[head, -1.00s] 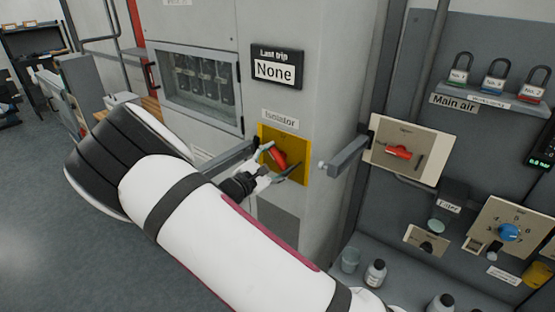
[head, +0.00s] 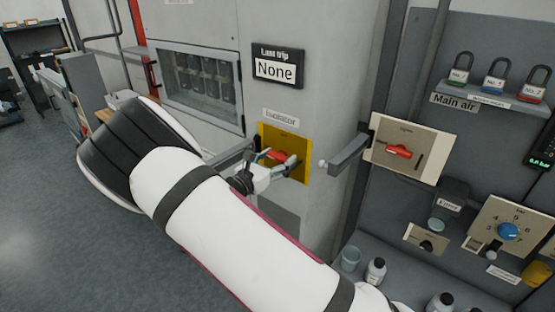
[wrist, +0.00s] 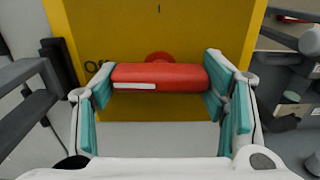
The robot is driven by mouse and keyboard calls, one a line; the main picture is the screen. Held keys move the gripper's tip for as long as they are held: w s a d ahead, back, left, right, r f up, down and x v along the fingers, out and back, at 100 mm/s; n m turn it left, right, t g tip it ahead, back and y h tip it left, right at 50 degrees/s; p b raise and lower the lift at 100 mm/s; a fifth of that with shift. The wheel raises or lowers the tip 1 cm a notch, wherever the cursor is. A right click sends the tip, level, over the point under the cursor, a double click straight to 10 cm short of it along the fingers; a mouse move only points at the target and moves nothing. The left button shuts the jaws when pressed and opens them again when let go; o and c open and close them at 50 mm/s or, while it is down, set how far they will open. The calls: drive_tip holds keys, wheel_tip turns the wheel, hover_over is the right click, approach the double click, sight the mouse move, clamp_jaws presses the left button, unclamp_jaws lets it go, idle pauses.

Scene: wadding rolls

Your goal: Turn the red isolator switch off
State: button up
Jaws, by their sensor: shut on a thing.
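The red isolator switch (head: 278,156) is a red handle on a yellow plate (head: 303,172), under an "Isolator" label on the grey cabinet. In the wrist view the red handle (wrist: 180,77) lies level across the picture, with a white mark toward its left end. Part of a word shows on the yellow plate (wrist: 150,30) left of the handle, and an "I" mark shows above it. My gripper (head: 279,164) is at the plate. In the wrist view my gripper (wrist: 158,85) has its teal-padded fingers at the two ends of the handle, shut on it.
Grey bars (head: 347,155) stick out on both sides of the isolator. To the right is another red switch (head: 398,152) on a beige plate, with a blue knob (head: 508,232) and padlocks on a shelf (head: 490,92). Bottles and a cup stand on the ledge below.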

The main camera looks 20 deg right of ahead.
drive_tip(key=shift+r, duration=0.3)
drive_tip(key=o, duration=1.1)
drive_tip(key=shift+o, duration=0.2)
drive_tip(key=shift+f, duration=0.1)
drive_tip(key=shift+s+a, duration=0.1)
drive_tip(key=shift+a, duration=0.05)
drive_tip(key=v, duration=0.7)
drive_tip(key=shift+s+a, duration=0.2)
drive_tip(key=shift+a, duration=0.15)
